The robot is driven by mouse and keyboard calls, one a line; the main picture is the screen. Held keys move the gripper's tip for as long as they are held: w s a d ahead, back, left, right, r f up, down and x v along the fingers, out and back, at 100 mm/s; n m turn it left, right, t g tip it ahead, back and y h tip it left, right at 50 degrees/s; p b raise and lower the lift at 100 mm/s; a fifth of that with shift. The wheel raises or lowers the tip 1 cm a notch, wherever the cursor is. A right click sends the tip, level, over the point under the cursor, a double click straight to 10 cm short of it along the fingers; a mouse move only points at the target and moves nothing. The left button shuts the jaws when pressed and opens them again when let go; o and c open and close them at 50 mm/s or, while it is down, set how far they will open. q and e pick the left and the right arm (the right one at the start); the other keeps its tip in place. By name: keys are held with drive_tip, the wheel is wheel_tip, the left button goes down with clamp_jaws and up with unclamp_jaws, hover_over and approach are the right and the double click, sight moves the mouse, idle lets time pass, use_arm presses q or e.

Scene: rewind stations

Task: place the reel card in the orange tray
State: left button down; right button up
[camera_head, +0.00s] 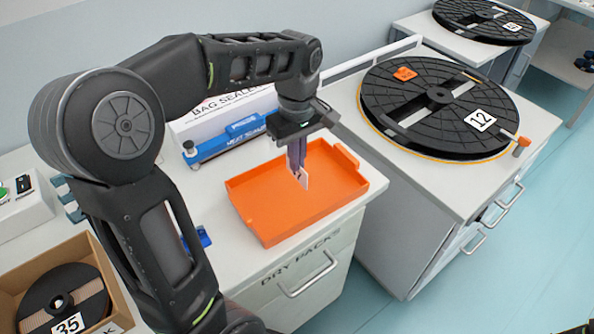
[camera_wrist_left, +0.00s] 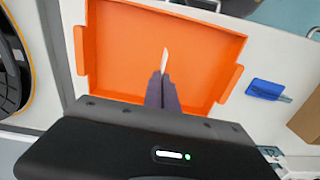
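The orange tray (camera_head: 270,222) sits on the white counter marked DRY PACKS; it also shows in the left wrist view (camera_wrist_left: 120,40). My left gripper (camera_head: 298,168) is over the tray and points down. Its fingers are shut on a small pale card, the reel card (camera_head: 303,179). The card is held on edge above the tray floor, and I cannot tell whether it touches the floor. In the left wrist view the card (camera_wrist_left: 164,58) shows edge-on as a thin sliver beyond the fingertips. My right gripper is not in view.
A blue and white bag sealer (camera_head: 225,138) stands behind the tray. A large black reel marked 12 (camera_head: 440,105) lies on the cabinet to the right. A cardboard box (camera_head: 100,262) with a reel marked 35 is at lower left. A blue tool (camera_wrist_left: 265,89) lies beside the tray.

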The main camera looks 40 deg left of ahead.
sight(297, 179)
use_arm(q)
drive_tip(key=shift+f, duration=1.85)
drive_tip(key=shift+f, duration=0.1)
drive_tip(key=c, duration=2.2)
unclamp_jaws()
drive_tip(key=shift+f, duration=0.1)
drive_tip(key=c, duration=1.7)
unclamp_jaws()
drive_tip(key=shift+r, duration=0.2)
wheel_tip(297, 179, up, 12)
drive_tip(key=shift+r+p, duration=0.1)
drive_tip(key=shift+p, duration=0.65)
